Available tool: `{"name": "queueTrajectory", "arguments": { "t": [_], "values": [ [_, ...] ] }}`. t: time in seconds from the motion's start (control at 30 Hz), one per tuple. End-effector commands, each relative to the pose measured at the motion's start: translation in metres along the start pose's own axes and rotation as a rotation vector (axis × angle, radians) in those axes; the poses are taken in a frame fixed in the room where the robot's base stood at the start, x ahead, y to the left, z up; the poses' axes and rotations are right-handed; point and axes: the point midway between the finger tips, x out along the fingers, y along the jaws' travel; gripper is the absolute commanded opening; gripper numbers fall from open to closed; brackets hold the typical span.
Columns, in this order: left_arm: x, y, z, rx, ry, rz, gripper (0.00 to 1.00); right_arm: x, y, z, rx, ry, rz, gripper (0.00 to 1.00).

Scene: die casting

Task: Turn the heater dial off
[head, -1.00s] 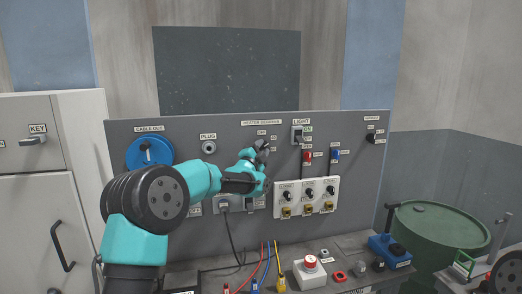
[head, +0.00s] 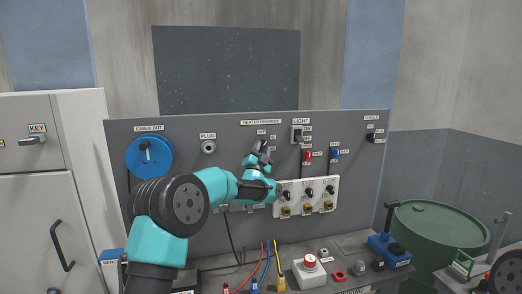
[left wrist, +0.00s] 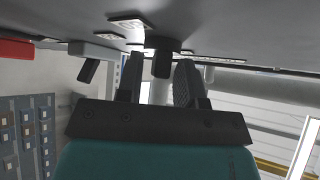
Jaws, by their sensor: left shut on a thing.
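The heater dial sits on the grey panel under the "HEATER DEGREES" label (head: 261,122), with small setting tags such as "OFF" (head: 262,132) around it. In the head view my gripper covers most of the dial. My left gripper (head: 258,155) is at the panel, shut on the dial. In the left wrist view a dark knob (left wrist: 162,62) shows between the two fingers of the left gripper (left wrist: 160,80). The dial's exact setting cannot be read.
To the right of the dial are the light switch (head: 298,136), a red switch (head: 307,156) and a blue switch (head: 335,154). A white plate with knobs (head: 309,181) is just below right. A blue cable reel (head: 149,156) and a plug socket (head: 208,147) are left.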

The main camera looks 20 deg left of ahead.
Motion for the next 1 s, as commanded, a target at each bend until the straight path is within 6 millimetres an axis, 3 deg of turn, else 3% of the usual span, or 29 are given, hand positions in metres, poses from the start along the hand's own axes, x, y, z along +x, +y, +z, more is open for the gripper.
{"name": "queueTrajectory", "arguments": {
  "t": [0.53, 1.0],
  "values": [
    [0.0016, 0.0065, -0.0011, -0.340, 0.001, -0.341, 0.10, 0.0000, 0.0000, 0.0000, 0.000, 0.000, 0.000, 0.43],
    [0.0024, 0.0066, -0.0019, -0.444, 0.001, -0.444, 0.10, 0.0000, 0.0000, 0.0000, 0.000, 0.000, 0.000, 0.43]
  ]
}}
